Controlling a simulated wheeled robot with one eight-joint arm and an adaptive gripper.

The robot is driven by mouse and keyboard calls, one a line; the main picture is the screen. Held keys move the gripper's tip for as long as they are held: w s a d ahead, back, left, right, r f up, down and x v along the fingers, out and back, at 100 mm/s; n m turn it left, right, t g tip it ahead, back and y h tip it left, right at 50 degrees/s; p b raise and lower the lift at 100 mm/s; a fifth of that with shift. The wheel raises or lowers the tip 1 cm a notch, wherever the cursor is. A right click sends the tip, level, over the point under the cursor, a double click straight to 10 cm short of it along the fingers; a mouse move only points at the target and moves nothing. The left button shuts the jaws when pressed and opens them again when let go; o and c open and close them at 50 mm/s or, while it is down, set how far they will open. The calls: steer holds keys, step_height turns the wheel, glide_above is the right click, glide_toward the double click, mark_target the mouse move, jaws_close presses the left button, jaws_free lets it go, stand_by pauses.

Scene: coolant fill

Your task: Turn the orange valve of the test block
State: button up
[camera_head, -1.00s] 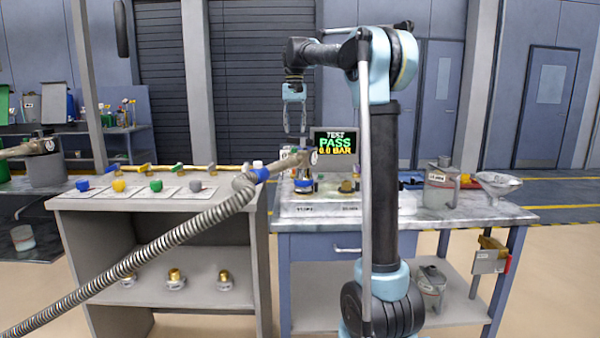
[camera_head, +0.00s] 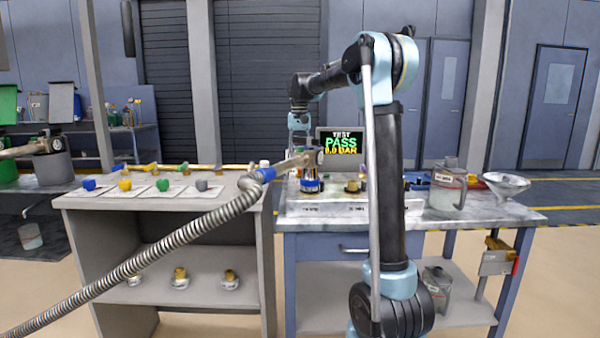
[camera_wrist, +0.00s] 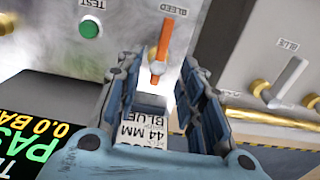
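The orange valve (camera_wrist: 163,42) is a straight orange lever on the grey metal test block (camera_wrist: 122,25), under a label reading BLEED. It points along the picture's vertical in the wrist view. My gripper (camera_wrist: 160,64) is open, with one finger on each side below the lever's lower end; I cannot tell whether either touches it. A white label reading BLUE 44 MM (camera_wrist: 152,118) shows between the fingers. In the head view my gripper (camera_head: 300,122) hangs above the bench, partly hidden behind the hose nozzle. The valve cannot be made out there.
A green TEST button (camera_wrist: 90,28) is beside the valve. The screen (camera_head: 342,145) reads TEST PASS 0.0 BAR. A grey lever (camera_wrist: 287,80) on a brass pipe is at the right. A ribbed hose (camera_head: 180,242) crosses in front; a jug (camera_head: 446,192) and funnel (camera_head: 506,184) stand right.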

mark_target(299, 172)
steer(key=shift+f, duration=3.6)
jaws_close()
